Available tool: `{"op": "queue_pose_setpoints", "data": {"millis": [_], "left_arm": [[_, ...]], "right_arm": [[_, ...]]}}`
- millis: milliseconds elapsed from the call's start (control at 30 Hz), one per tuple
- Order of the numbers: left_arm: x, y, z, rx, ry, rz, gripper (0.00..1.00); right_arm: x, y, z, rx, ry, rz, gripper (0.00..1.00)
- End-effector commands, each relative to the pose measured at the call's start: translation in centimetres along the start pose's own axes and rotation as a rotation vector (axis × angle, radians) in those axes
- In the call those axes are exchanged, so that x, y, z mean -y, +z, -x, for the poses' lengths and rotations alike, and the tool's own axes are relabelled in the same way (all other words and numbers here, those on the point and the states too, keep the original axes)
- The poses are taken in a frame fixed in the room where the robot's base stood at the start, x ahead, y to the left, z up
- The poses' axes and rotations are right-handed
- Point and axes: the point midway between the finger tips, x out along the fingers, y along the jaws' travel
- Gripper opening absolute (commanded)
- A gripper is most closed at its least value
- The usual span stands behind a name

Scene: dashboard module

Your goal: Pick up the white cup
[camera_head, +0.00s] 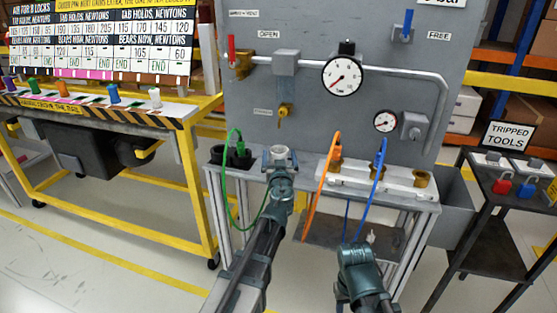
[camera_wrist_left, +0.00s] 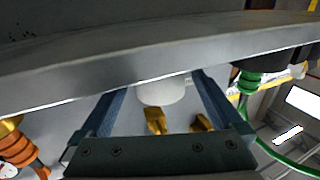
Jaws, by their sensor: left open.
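The white cup (camera_head: 280,150) stands upright near the front edge of the grey bench, below the panel. My left gripper (camera_head: 281,162) is open at the cup, with one finger on each side. In the left wrist view the cup (camera_wrist_left: 163,91) shows as a pale cylinder between the two blue fingers, partly cut off by a grey edge. I see a gap beside it, and contact is not clear. My right gripper (camera_head: 356,256) is low in front of the bench, apart from the cup; its jaws are not clear.
A green hose (camera_head: 232,185) hangs just left of the cup; an orange hose (camera_head: 321,190) and a blue hose (camera_head: 374,190) hang to its right. A gauge panel (camera_head: 300,105) rises behind. A yellow-framed bench (camera_head: 200,180) stands left, a dark tool stand (camera_head: 485,185) right.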

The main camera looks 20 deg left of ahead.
Motion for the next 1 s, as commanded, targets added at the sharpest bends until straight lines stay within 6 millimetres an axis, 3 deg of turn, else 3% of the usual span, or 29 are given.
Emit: {"op": "queue_pose_setpoints", "data": {"millis": [133,500,600,1000], "left_arm": [[-0.01,-0.01,0.10,0.000,0.000,0.000,0.96],[-0.02,-0.01,0.11,0.000,0.000,0.000,0.30],[-0.02,-0.01,0.11,0.000,0.000,0.000,0.16],[-0.05,-0.36,0.12,0.000,0.000,0.000,0.16]], "right_arm": [[0.00,0.01,0.01,0.000,0.000,0.000,0.50],[0.00,0.01,0.00,0.000,0.000,0.000,0.50],[0.00,0.01,0.01,0.000,0.000,0.000,0.50],[-0.04,0.03,0.36,0.000,0.000,0.000,0.50]]}}
